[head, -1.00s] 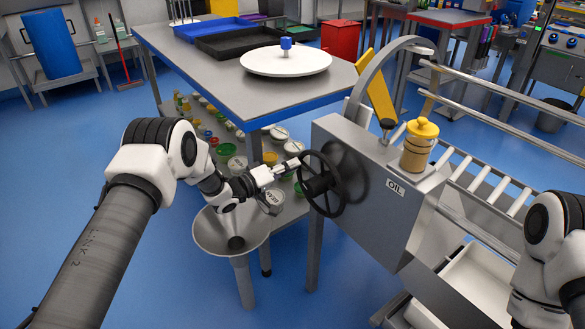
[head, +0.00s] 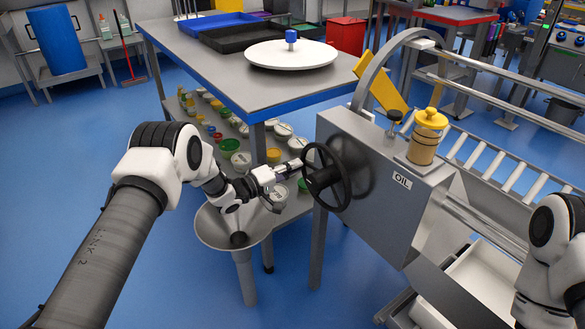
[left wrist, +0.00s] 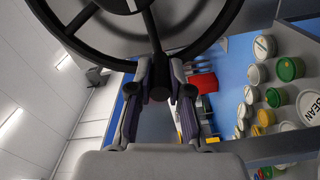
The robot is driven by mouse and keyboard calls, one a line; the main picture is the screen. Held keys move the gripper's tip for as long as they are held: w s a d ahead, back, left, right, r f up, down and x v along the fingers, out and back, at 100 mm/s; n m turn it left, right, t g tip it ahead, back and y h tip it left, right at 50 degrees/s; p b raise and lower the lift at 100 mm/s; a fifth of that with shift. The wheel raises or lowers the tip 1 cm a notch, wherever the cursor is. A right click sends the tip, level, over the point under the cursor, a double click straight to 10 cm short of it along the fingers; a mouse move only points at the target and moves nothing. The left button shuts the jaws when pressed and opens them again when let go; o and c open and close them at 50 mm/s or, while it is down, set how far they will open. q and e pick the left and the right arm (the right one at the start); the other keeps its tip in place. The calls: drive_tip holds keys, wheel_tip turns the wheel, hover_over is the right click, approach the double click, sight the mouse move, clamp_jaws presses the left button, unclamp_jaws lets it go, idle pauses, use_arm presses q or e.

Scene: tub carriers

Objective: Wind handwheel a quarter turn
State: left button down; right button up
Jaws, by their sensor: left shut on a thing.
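The black handwheel (head: 322,179) is on the left side of a grey metal housing (head: 365,185) labelled OIL. My left gripper (head: 297,164) reaches it from the left and is shut on its rim. In the left wrist view the handwheel (left wrist: 85,47) fills the top, and the two fingers of my left gripper (left wrist: 160,76) stand either side of its lower rim, near a spoke. The exact contact is partly hidden by the fingers. My right arm shows at the right edge of the head view, but its gripper is out of view.
A grey funnel (head: 214,232) stands below my left gripper. Several lidded tubs (head: 229,146) sit on the shelf under a steel table (head: 215,60). A yellow-capped oil jar (head: 424,146) is on the housing, and a roller conveyor (head: 500,172) runs to the right.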

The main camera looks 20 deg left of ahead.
use_arm(q)
drive_tip(key=shift+s+f, duration=0.1)
drive_tip(key=shift+f, duration=0.1)
drive_tip(key=c, duration=1.1)
unclamp_jaws()
drive_tip(key=shift+r, duration=0.1)
drive_tip(key=v, duration=1.2)
